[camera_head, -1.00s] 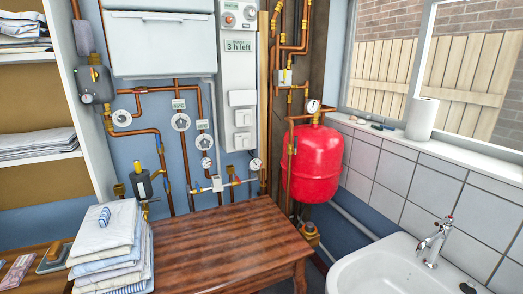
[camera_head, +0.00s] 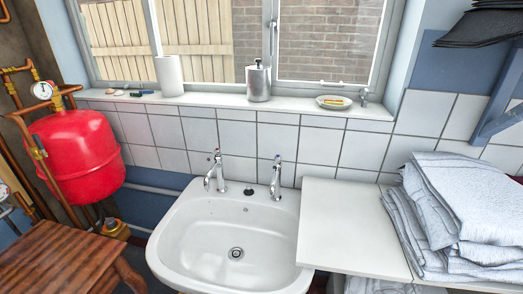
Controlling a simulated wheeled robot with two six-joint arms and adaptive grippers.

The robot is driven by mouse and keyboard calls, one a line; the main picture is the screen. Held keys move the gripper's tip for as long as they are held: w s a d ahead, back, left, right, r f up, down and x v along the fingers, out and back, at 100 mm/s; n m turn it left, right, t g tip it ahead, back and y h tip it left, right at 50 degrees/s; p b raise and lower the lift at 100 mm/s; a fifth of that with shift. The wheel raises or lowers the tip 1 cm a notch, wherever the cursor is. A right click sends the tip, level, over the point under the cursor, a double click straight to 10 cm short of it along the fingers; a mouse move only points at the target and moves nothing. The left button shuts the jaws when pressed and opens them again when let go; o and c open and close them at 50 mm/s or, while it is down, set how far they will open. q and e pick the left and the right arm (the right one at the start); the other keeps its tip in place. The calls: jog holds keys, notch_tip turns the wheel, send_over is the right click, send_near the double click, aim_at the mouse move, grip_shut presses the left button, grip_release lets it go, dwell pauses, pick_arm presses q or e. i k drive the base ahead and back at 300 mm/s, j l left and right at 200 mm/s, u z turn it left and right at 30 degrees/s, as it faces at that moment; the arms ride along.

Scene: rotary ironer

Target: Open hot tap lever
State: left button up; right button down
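Two chrome taps stand on the back rim of the white sink (camera_head: 190,240). The left tap (camera_head: 211,172) has a small red mark at its top, which fits the hot tap. Neither of my grippers is in view.
A white counter (camera_head: 350,225) adjoins the sink's right, bearing folded towels (camera_head: 455,205). A red tank (camera_head: 75,150) and wooden table (camera_head: 60,262) stand left.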

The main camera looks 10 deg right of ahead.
aim_at(217, 152)
jog(key=k+j+u, duration=0.1)
jog(key=j+u, duration=0.7)
jog(key=k+l, duration=0.05)
